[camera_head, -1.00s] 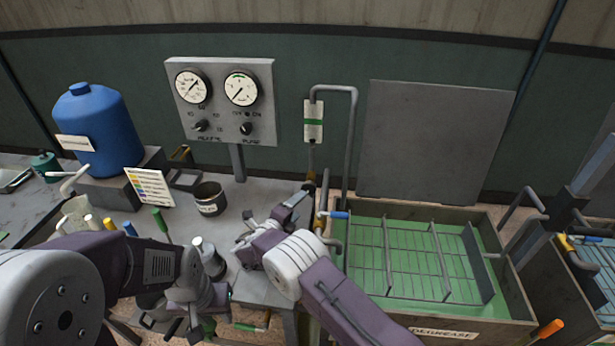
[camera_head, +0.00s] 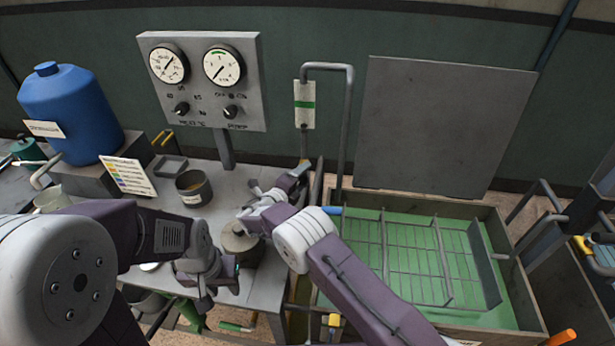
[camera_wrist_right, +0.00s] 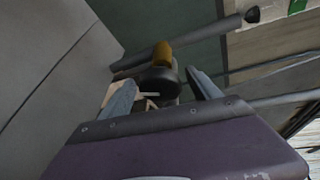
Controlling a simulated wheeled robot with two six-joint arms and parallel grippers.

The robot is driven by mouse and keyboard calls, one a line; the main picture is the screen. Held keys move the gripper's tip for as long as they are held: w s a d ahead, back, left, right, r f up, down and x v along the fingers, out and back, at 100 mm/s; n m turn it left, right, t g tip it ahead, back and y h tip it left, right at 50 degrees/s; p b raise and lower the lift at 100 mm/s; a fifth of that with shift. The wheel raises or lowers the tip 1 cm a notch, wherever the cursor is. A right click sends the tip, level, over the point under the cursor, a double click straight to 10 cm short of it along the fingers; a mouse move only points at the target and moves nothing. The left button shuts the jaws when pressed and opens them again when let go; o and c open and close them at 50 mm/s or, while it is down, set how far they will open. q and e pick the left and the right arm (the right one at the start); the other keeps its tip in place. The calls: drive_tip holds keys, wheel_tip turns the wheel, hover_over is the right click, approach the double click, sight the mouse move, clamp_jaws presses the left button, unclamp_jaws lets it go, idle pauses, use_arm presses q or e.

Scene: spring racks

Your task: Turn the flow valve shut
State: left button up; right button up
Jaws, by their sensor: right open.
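A round black knob (camera_wrist_right: 158,82) with a brass-coloured fitting (camera_wrist_right: 163,53) behind it shows in the right wrist view; it appears to be the flow valve. My right gripper (camera_wrist_right: 163,92) is open, with one finger on each side of the knob. I cannot tell whether the fingers touch it. In the head view my right gripper (camera_head: 299,172) is at the foot of the thin pipe below the green-banded flow gauge (camera_head: 304,104), and it hides the valve. My left gripper (camera_head: 212,290) hangs low by the bench front; its jaws are unclear.
A grey panel with two dials (camera_head: 203,82) stands behind the bench (camera_head: 228,172). A dark pot (camera_head: 193,188) and a blue tank (camera_head: 70,112) are on the left. A tall bent pipe (camera_head: 347,130), a blue handle (camera_head: 330,211) and a green-floored tank (camera_head: 455,325) are to the right.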

drive_tip(key=shift+s+a+r, duration=0.2)
drive_tip(key=shift+s, duration=0.05)
drive_tip(key=shift+w+d+f, duration=0.1)
drive_tip(key=c, duration=1.4)
drive_tip(key=shift+o, duration=0.2)
drive_tip(key=shift+m+y, duration=0.5)
drive_tip(key=shift+m, duration=0.3)
drive_tip(key=shift+m+y, duration=0.3)
drive_tip(key=shift+m, duration=0.2)
drive_tip(key=shift+f+m+y+b, duration=0.15)
drive_tip(key=shift+m+y+b, duration=0.75)
drive_tip(key=shift+m+b, duration=0.15)
